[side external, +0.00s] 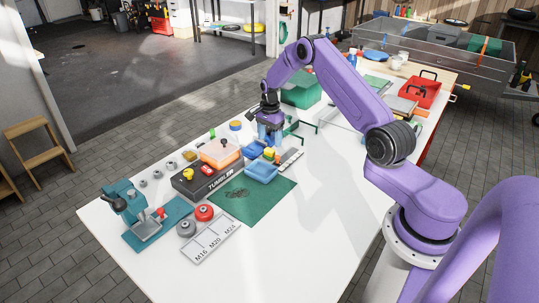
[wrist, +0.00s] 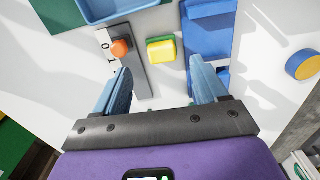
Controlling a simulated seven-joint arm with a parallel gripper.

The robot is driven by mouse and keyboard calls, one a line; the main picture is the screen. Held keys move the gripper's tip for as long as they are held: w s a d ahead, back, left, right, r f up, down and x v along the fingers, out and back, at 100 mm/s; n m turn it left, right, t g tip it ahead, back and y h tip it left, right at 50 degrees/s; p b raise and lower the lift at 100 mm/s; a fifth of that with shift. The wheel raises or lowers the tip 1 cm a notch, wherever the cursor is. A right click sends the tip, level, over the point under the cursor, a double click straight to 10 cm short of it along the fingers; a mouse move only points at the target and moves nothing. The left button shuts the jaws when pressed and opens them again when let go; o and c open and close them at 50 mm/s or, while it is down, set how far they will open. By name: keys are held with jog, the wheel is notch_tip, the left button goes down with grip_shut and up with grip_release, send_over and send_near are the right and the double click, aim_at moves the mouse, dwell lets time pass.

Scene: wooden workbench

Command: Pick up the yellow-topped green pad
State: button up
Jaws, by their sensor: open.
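The yellow-topped green pad (wrist: 161,49) lies on the white bench top in the wrist view, yellow face up with a green edge showing. It also shows small in the side view (side external: 269,152), just below the gripper. My gripper (wrist: 160,68) is open and empty. Its two blue fingers stand to the left and right of the pad in the wrist view, with the pad just beyond the gap between the tips. In the side view my gripper (side external: 270,138) points down above the pad. I cannot tell the exact height.
A grey numbered plate (wrist: 131,72) with an orange knob (wrist: 119,48) lies close left of the pad. A blue tray (side external: 262,173) sits on a green mat (side external: 238,206). The bench's front right is clear.

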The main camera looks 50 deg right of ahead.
aim_at(270, 150)
jog(key=shift+w+d+f, duration=0.1)
jog(key=shift+w+f, duration=0.05)
jog(key=shift+f, duration=2.55)
jog(key=c, duration=1.1)
